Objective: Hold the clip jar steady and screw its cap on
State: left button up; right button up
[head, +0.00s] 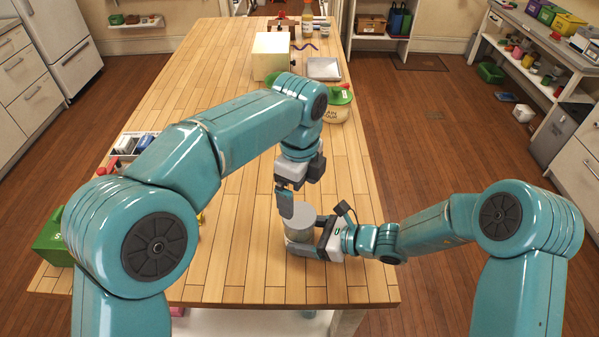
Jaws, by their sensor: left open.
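The clip jar (299,236) stands upright near the front of the wooden table. A grey round cap (301,214) sits on its top; I cannot tell how tightly it is seated. My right gripper (306,247) comes in from the right with its jaws around the jar's body, and one finger crosses the front side. My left gripper (288,207) points down just above and at the left edge of the cap, with its jaws open. One finger is plain to see; the other is mostly hidden behind the hand. I cannot tell whether it touches the cap.
A divided tray (131,146) is at the left edge, with a green bin (52,240) nearer. The table's middle left of the jar is clear.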

pick_arm(q)
notch_tip(320, 180, up, 11)
dwell(0.3)
pick_arm(e)
jog(key=o, duration=1.2)
jog(key=shift+c, duration=0.2)
jog(key=v, duration=1)
jog(key=shift+s+d+r, duration=0.1)
jog(key=shift+d, duration=0.1)
jog(key=shift+s+d+r, duration=0.25)
jog(key=shift+s+d, duration=0.1)
jog(key=shift+d, duration=0.25)
